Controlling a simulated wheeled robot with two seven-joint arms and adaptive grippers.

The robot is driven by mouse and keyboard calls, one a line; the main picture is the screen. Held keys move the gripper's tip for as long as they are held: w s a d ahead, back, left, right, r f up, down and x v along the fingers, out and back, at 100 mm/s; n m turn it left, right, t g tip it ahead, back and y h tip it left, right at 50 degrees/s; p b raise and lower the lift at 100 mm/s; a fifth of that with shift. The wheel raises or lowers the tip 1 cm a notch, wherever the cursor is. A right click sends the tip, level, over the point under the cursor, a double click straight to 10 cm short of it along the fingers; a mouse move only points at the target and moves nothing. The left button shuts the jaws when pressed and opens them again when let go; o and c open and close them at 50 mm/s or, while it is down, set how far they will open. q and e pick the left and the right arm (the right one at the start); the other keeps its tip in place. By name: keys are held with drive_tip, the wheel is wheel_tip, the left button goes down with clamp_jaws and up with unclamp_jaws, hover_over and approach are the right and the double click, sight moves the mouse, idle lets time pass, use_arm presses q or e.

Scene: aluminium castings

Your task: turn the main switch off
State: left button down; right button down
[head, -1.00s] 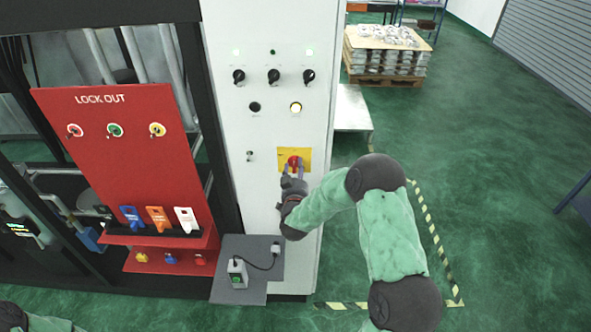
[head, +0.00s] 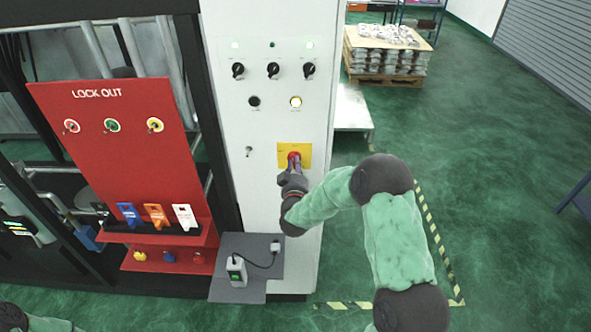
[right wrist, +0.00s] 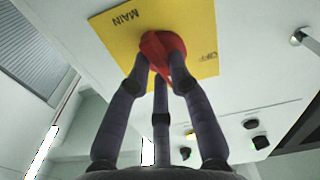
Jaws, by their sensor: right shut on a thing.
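The main switch is a red handle (head: 294,155) on a yellow plate (head: 304,148) on the white cabinet front. In the right wrist view the red handle (right wrist: 158,46) sits between my fingers, and the yellow plate (right wrist: 115,38) reads MAIN at the left and OFF at the right, both upside down. My right gripper (head: 294,162) is shut on the red handle, its fingertips (right wrist: 163,68) pressed around it close to the plate. The fingers hide part of the handle, so I cannot tell its exact position. My left gripper is out of view.
The white cabinet (head: 230,130) carries black knobs and lamps above the switch. A red lock-out board (head: 80,115) with tags stands at the left. A grey shelf (head: 225,290) with a small boxed device (head: 237,271) is below. Green floor is open at the right.

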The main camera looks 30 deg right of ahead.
drive_tip(key=n+b, duration=0.2)
drive_tip(key=n, duration=0.2)
drive_tip(key=shift+n, duration=0.3)
drive_tip(key=shift+a+n+b, duration=0.1)
drive_tip(key=shift+n+b, duration=0.4)
drive_tip(key=shift+n, duration=1.9)
drive_tip(key=c, duration=1.1)
unclamp_jaws()
drive_tip(key=shift+w+r, duration=0.1)
